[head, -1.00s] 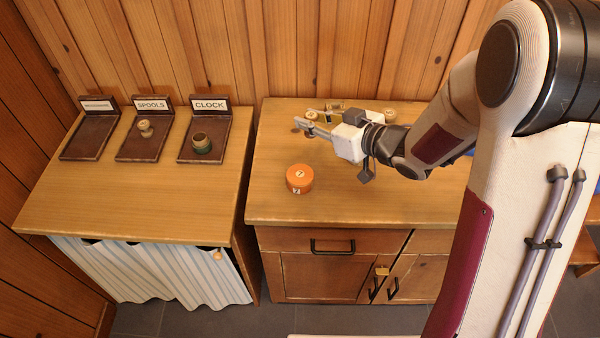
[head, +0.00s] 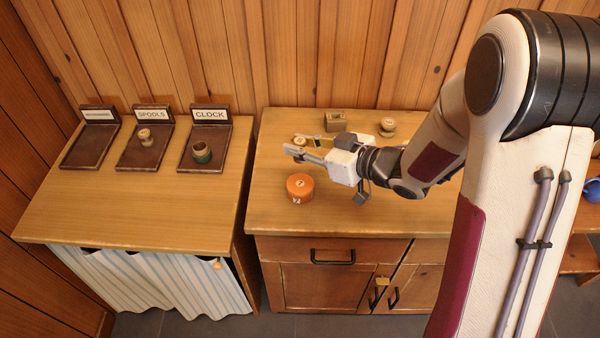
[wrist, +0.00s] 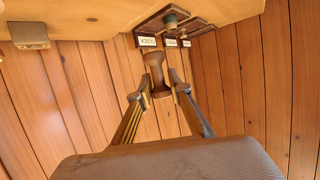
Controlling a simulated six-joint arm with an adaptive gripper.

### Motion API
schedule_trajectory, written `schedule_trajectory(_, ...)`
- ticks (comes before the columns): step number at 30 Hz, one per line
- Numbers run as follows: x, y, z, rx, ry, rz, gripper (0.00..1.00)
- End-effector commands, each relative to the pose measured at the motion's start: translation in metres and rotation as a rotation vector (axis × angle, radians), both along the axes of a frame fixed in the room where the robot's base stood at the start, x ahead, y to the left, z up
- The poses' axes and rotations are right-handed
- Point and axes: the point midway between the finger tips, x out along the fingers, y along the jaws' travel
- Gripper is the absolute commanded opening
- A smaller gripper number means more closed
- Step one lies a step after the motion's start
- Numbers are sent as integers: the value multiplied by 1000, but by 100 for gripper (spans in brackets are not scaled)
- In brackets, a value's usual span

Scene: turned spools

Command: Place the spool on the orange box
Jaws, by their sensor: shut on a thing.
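A small turned wooden spool shows in the head view (head: 300,141) and, as a brown waisted shape, in the wrist view (wrist: 155,69). My gripper (head: 294,150) is shut on it. In the wrist view my fingertips (wrist: 162,95) close around the spool's near end. The orange box (head: 300,188) is round, with white number marks, and stands on the right-hand cabinet top. In the head view the gripper and spool appear behind and above it, apart from it. The orange box does not show in the wrist view.
A beige block (head: 335,121) and another turned piece (head: 388,127) stand at the back of the cabinet top (head: 350,215). Labelled trays stand on the left table; the SPOOLS tray (head: 131,163) holds a spool and the CLOCK tray (head: 185,166) a greenish cup. Room around the orange box is clear.

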Motion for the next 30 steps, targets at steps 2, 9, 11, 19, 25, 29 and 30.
schedule_trajectory(2,-1,0,-10,0,4,1,8)
schedule_trajectory(9,-1,0,-34,0,3,0,8)
schedule_trajectory(11,-1,0,-39,0,3,-1,8)
schedule_trajectory(19,0,0,-45,0,0,0,8)
schedule_trajectory(25,0,0,-45,0,0,0,8)
schedule_trajectory(29,0,0,-47,-1,1,0,8)
schedule_trajectory(30,0,0,-49,-1,1,1,8)
